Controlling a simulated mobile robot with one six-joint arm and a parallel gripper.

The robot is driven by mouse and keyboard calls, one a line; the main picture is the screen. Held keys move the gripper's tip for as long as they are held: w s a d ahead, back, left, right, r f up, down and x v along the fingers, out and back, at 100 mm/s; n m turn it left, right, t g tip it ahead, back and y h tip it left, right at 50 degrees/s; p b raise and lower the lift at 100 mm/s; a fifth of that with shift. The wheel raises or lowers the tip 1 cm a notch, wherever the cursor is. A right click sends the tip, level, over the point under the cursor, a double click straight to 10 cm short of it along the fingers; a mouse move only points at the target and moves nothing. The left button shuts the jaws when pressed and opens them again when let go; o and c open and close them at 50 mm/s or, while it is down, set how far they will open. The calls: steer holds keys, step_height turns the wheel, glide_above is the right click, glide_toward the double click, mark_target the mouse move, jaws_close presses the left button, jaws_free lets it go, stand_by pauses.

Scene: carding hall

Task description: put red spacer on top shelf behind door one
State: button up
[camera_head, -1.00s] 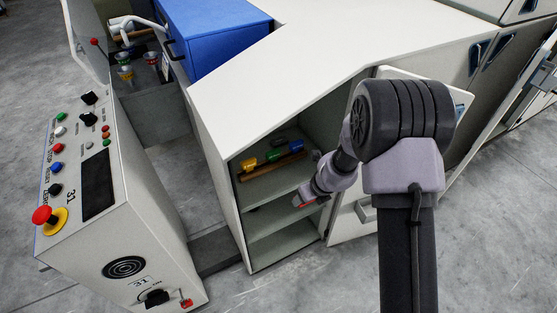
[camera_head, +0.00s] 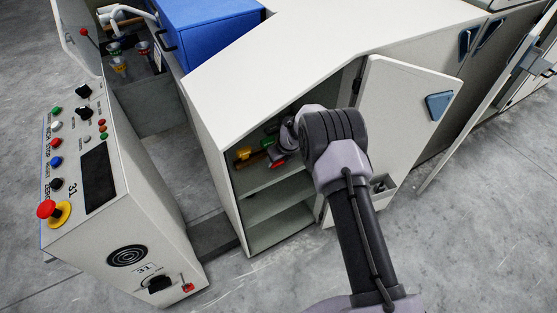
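The open cabinet compartment (camera_head: 290,226) in the middle has an upper shelf (camera_head: 255,184) and lower levels. Its door (camera_head: 398,115) is swung open to the right and has a blue handle. My gripper (camera_head: 279,161) is inside the opening, at the height of the upper shelf. A red piece, the red spacer (camera_head: 278,163), shows at its end, mostly covered by the wrist; the fingers are hard to make out. On the upper shelf stand a yellow piece (camera_head: 243,153) and a green piece (camera_head: 267,143), just left of my gripper.
A control console (camera_head: 118,210) with buttons and a red emergency knob (camera_head: 46,208) stands at left. A blue box (camera_head: 205,32) is behind. The white cabinet top (camera_head: 285,65) overhangs the opening. More closed doors with blue handles are at right. Floor in front is clear.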

steer(key=shift+f+b, duration=0.55)
steer(key=shift+f, duration=0.1)
steer(key=o, duration=1.6)
steer(key=shift+c, duration=0.2)
steer(key=shift+r, duration=0.15)
